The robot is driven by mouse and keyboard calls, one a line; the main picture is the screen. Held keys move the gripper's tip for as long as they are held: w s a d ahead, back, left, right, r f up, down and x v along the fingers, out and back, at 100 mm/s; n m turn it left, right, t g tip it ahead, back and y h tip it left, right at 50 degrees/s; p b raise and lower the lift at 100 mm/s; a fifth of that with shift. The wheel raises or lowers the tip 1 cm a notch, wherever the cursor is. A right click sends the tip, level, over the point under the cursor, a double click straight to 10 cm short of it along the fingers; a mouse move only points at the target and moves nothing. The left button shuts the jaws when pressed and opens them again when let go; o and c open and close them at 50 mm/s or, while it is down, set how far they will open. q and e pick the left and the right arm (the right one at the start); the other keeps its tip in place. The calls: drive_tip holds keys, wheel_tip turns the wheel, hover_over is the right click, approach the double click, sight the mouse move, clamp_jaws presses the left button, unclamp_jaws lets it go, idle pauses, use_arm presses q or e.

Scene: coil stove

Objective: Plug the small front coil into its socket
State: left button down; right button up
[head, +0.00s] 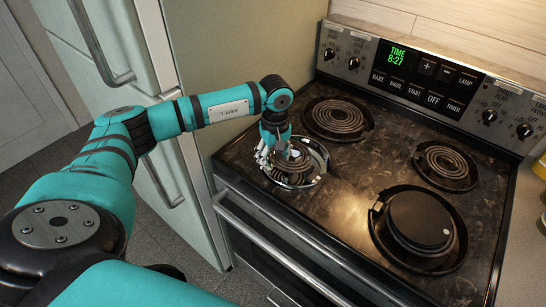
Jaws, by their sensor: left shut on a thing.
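The small front coil (297,155) is at the front left of the stove, over a shiny round drip pan (313,176). My left gripper (270,153) comes down over the left side of the coil and is shut on it. The gripper hides part of the coil. The coil's prongs and its socket cannot be made out, so I cannot tell whether they meet. My right gripper is not in view.
The stove top (360,178) also has a rear left coil (337,117) and a rear right coil (447,162). The control panel (440,85) rises behind. A fridge (105,50) stands at the left.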

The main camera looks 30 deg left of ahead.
sight(284, 161)
use_arm(q)
drive_tip(key=shift+s+d+f, duration=0.25)
drive_tip(key=shift+d+f, duration=0.25)
drive_tip(key=shift+f, duration=0.1)
drive_tip(key=shift+w+d+f+b, duration=0.3)
drive_tip(key=shift+w+d+b, duration=0.1)
drive_tip(key=shift+d+b, duration=0.1)
drive_tip(key=shift+t+h+b, duration=0.3)
drive_tip(key=shift+h+b, duration=0.1)
drive_tip(key=shift+b, duration=0.1)
drive_tip(key=shift+w+d, duration=0.1)
drive_tip(key=shift+d, duration=0.25)
drive_tip(key=shift+a, duration=0.2)
drive_tip(key=shift+a+r, duration=0.15)
drive_tip(key=shift+a, duration=0.15)
drive_tip(key=shift+s+a, duration=0.15)
drive_tip(key=shift+s, duration=0.05)
